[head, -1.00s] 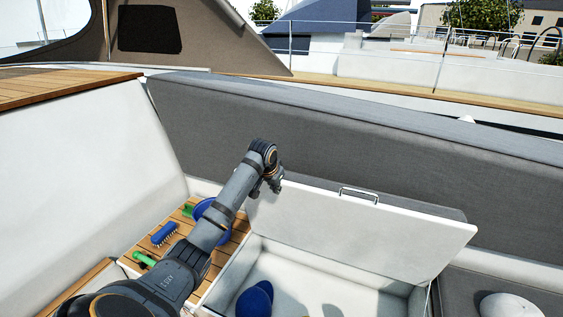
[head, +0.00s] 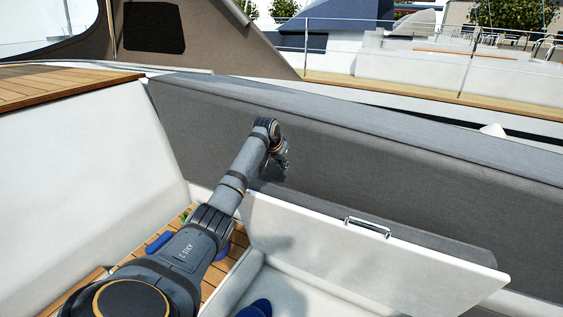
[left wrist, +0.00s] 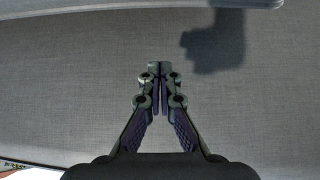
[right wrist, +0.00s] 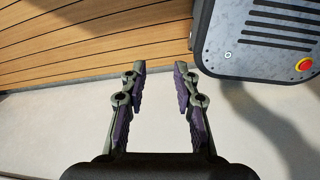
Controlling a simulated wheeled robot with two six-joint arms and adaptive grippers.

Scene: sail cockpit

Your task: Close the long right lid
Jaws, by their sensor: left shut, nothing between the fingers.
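The long lid (head: 370,250) is a white panel standing raised and tilted over the open locker, with a metal handle (head: 367,227) near its upper edge. A grey cushion is fixed behind it. My left gripper (head: 281,165) is near the lid's upper left corner, beside the grey backrest. In the left wrist view the left gripper (left wrist: 158,75) has its fingers together with nothing between them, facing grey fabric. My right gripper (right wrist: 160,75) is open and empty above a pale surface. It is not in the head view.
The open locker (head: 285,285) holds a dark blue item (head: 257,308). A slatted wooden surface (head: 215,272) with a blue object (head: 160,242) lies left of it, partly hidden by my left arm. The grey backrest (head: 400,170) runs behind.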

